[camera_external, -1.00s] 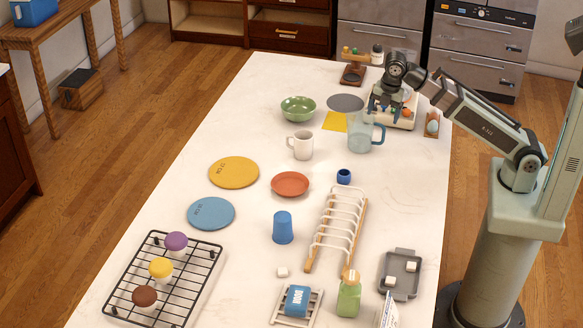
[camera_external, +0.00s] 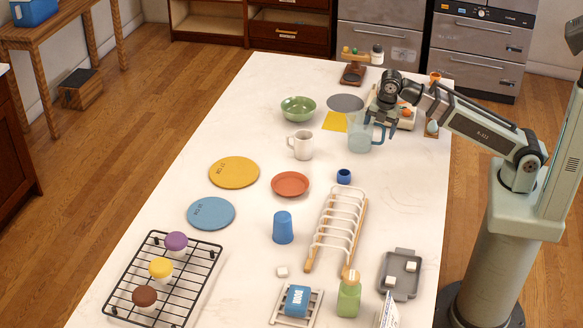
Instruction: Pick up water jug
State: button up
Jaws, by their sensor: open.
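The water jug (camera_external: 358,134) is a clear bluish pitcher with its handle on the right. It stands upright on the white table near the far right. My gripper (camera_external: 380,132) points down at the jug's handle side, with its jaws open. The fingers overlap the jug's rim and handle in this view. I cannot tell whether they touch the handle or go around it.
A white mug (camera_external: 301,145) and a green bowl (camera_external: 298,108) stand left of the jug. A yellow cloth (camera_external: 334,122) and a grey disc (camera_external: 345,102) lie behind it. A small blue cup (camera_external: 344,176) and a white-and-wood dish rack (camera_external: 336,230) are nearer the camera.

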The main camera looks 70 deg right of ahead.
jog(key=c, duration=1.6)
